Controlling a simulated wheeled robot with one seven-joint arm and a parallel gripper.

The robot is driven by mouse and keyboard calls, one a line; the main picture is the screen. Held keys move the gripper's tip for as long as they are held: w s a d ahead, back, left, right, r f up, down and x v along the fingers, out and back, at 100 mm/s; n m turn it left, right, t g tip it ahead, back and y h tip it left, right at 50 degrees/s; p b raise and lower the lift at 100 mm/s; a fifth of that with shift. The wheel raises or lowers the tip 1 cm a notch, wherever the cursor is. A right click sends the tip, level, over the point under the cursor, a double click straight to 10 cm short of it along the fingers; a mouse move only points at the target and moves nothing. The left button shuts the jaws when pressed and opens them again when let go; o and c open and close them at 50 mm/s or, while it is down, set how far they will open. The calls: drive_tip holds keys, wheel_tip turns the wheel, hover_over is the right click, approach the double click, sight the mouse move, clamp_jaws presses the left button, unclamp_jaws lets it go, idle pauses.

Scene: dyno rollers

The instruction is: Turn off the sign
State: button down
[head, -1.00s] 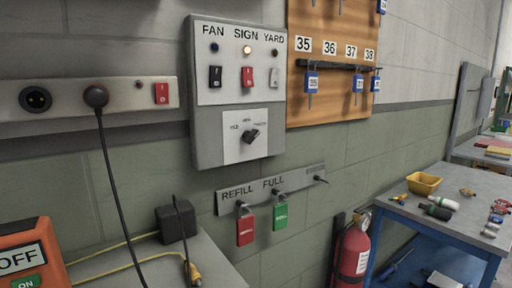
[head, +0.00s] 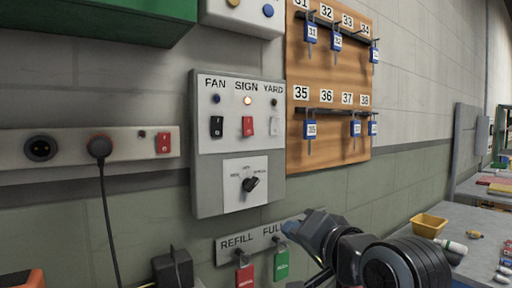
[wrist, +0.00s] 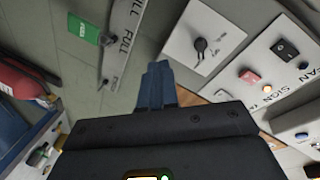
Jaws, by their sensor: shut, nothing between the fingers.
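The grey switch box (head: 209,175) hangs on the wall with switches under the labels FAN, SIGN and YARD. My gripper (head: 290,226) is shut and empty, below and to the right of the box, in front of the REFILL/FULL strip. In the wrist view, its closed fingers (wrist: 157,82) point towards the wall, apart from the switch.
A black FAN switch (head: 216,127) and a white YARD switch (head: 274,126) flank the red one. A rotary knob (head: 250,184) sits below. A key board (head: 330,85) is at the right. Red and green tags (head: 281,265) hang below the box.

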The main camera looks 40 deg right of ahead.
sight(248, 132)
wheel_tip(248, 132, up, 20)
drive_tip(key=m+y, duration=0.2)
drive_tip(key=m, duration=0.3)
drive_tip(key=shift+s+d+m+t+y, duration=0.2)
drive_tip(key=shift+s+m+t+y, duration=0.1)
drive_tip(key=shift+s+t+y, duration=0.15)
drive_tip(key=w, duration=0.4)
drive_tip(key=w+f+p, duration=0.1)
drive_tip(key=w, duration=0.4)
drive_tip(key=w+f+p, duration=0.1)
drive_tip(key=w, duration=0.4)
